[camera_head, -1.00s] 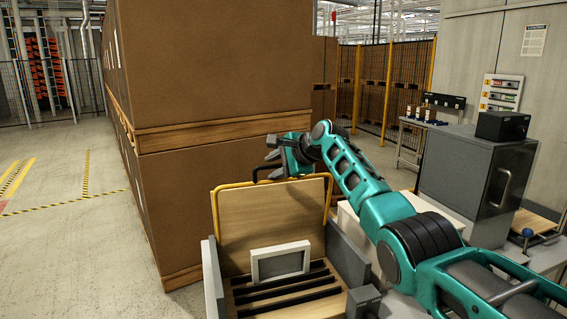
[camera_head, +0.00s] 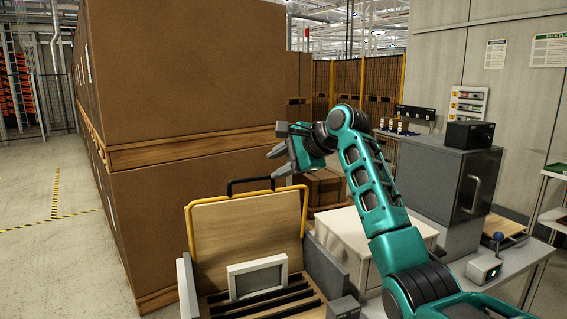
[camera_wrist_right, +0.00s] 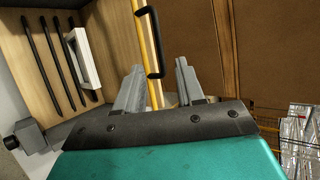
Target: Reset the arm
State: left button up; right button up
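My right arm is teal and comes in from the lower right of the head view. Its gripper (camera_head: 279,162) is in the air, pointing left, above and beside the black handle (camera_head: 249,181) of the yellow frame (camera_head: 243,190). In the right wrist view the two grey fingers (camera_wrist_right: 159,95) stand apart with nothing between them that they hold. The black handle also shows in the wrist view (camera_wrist_right: 150,40), beyond the fingers and apart from them. My left gripper is not in view.
A wooden-backed unit (camera_head: 247,238) with a slatted base and a white frame (camera_head: 258,277) stands at the bottom centre. Large brown stacked boxes (camera_head: 190,70) rise on the left. A grey cabinet (camera_head: 452,190) with a black box (camera_head: 470,134) stands at right. The left floor is clear.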

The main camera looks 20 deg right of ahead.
jog(key=shift+s+d+r, duration=0.3)
jog(key=shift+s+r, duration=0.05)
jog(key=shift+s, duration=0.15)
jog(key=s+a+f+n+g+h, duration=0.1)
jog(key=s+f+n, duration=0.2)
jog(key=s+f, duration=0.45)
jog(key=s+a+f+n+g+h, duration=0.1)
jog(key=s+f+n, duration=0.25)
jog(key=f, duration=0.75)
jog(key=s+a+f+n+g+h, duration=0.1)
jog(key=s+f+n+g, duration=0.1)
jog(key=s+f, duration=0.6)
jog(key=s+f+n+g+h, duration=0.1)
jog(key=s+f+n, duration=0.35)
jog(key=s, duration=0.85)
jog(key=s+f+n+g+h, duration=0.15)
jog(key=s+f+n, duration=0.3)
jog(key=s, duration=0.75)
jog(key=w+a+f+t+y, duration=0.2)
jog(key=w+a+f+t, duration=0.1)
jog(key=w+f+t, duration=0.4)
jog(key=shift+w+f, duration=0.35)
jog(key=shift+f, duration=0.75)
